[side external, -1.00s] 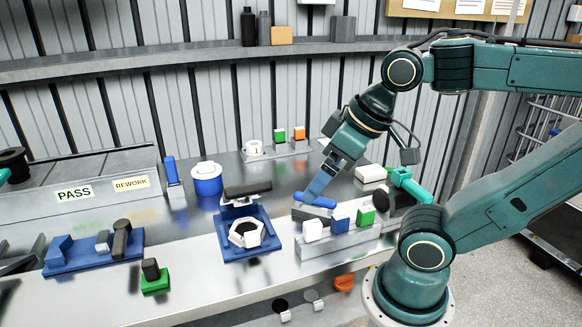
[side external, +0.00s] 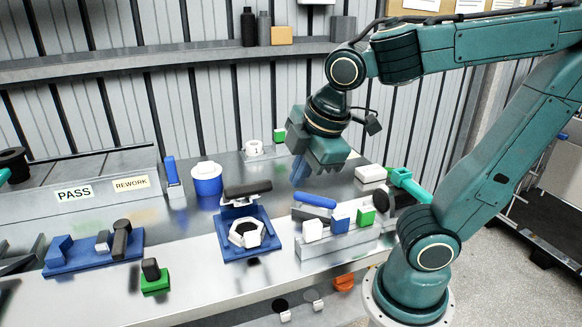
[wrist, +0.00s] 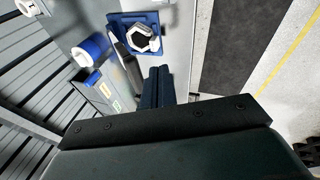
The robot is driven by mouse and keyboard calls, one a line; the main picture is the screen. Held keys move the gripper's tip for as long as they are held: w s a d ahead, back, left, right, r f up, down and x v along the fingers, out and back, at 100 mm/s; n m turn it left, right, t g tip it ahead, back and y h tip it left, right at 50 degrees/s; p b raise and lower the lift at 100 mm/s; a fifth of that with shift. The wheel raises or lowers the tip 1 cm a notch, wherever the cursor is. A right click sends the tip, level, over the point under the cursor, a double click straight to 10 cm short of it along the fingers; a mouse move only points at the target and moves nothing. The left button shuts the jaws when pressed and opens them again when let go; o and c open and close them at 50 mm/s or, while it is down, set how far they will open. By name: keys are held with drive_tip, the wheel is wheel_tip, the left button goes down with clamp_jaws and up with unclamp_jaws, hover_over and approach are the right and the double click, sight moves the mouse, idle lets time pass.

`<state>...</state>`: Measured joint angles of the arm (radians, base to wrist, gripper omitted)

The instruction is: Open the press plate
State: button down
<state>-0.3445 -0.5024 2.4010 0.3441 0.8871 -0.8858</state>
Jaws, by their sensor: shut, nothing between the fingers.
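A blue fixture (side external: 262,248) stands on the steel table, with a white hexagonal ring (side external: 246,241) on it. A dark bar (side external: 247,189) sits raised on a white support at its back; I take this to be the press plate, but cannot tell its exact position. My gripper (side external: 299,178) is shut and empty, in the air to the right of the fixture and apart from it. In the wrist view, the fingers (wrist: 158,80) are together, and the fixture (wrist: 117,22) with the white ring (wrist: 145,40) shows beyond them.
A blue cylinder (side external: 207,186) stands behind left. A blue tray (side external: 85,262) and a green block (side external: 155,284) are left. Bare table lies in front.

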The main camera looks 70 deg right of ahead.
sight(242, 195)
drive_tip(key=w+a+n+h, duration=0.1)
drive_tip(key=w+a+n, duration=0.1)
drive_tip(key=n, duration=0.6)
drive_tip(key=w+a+f+n+h, duration=0.1)
drive_tip(key=w+a+n+h, duration=0.1)
drive_tip(key=a+n, duration=0.3)
drive_tip(key=n, duration=0.3)
drive_tip(key=shift+f, duration=0.15)
drive_tip(key=shift+w+f, duration=0.1)
drive_tip(key=shift+f, duration=0.05)
drive_tip(key=x, duration=1)
drive_tip(key=shift+w+d+r, duration=0.3)
drive_tip(key=shift+r, duration=0.25)
drive_tip(key=shift+w+d+r, duration=0.25)
drive_tip(key=shift+d+r, duration=0.05)
drive_tip(key=shift+r, duration=0.25)
drive_tip(key=shift+w+d+r, duration=0.3)
drive_tip(key=shift+d+r, duration=0.05)
drive_tip(key=shift+r, duration=0.2)
drive_tip(key=shift+r, duration=0.1)
